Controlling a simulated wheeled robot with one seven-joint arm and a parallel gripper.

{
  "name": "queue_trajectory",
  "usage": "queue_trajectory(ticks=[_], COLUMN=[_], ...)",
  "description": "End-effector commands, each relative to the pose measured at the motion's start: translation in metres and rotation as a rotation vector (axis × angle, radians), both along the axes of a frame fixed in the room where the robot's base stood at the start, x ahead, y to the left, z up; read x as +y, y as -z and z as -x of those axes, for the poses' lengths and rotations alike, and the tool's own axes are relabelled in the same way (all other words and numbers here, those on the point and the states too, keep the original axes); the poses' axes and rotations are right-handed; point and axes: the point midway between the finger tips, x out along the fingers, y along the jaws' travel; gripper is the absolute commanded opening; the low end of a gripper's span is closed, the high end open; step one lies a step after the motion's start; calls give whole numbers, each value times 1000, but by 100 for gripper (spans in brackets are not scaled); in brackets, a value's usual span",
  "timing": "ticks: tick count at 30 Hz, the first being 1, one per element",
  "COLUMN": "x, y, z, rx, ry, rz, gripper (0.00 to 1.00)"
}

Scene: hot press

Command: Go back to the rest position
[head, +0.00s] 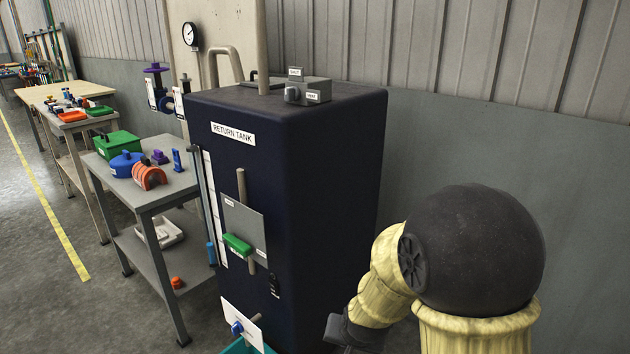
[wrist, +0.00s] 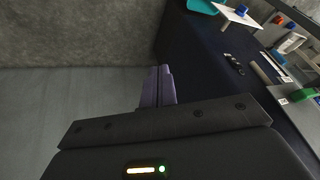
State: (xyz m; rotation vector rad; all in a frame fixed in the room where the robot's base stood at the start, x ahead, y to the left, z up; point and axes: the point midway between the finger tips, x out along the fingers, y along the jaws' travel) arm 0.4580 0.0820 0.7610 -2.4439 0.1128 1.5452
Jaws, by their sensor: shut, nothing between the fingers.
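My gripper shows in the wrist view (wrist: 160,88), with its two grey-purple fingers pressed together and nothing between them. It is apart from everything around it, with floor and wall behind it. In the head view my yellow arm with its black joint fills the lower right; the fingertips are not visible there. The dark blue return tank (head: 300,170) stands left of my arm, and its side also shows at the right of the wrist view (wrist: 205,45).
The tank front carries a green handle (head: 237,244) and a blue-knobbed tap (head: 238,327) above a teal container (head: 240,347). A grey control box (head: 305,90) sits on top. A grey table (head: 150,190) with tools stands left. Floor at far left is clear.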

Motion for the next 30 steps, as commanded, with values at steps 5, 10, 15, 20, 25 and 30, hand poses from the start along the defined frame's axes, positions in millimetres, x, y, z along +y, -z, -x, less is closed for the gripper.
queue_trajectory(ticks=[5,10,15,20,25,30], x=[-40,-65,-85,-83,-82,-82], y=[-22,-34,-44,-71,-98,-136], z=[46,82,115,112,111,111], rx=[89,154,215,213,212,211], ry=[-93,-162,-217,-218,-217,-216], rz=[58,107,152,148,148,147], gripper=[0,0,0,0,0,0])
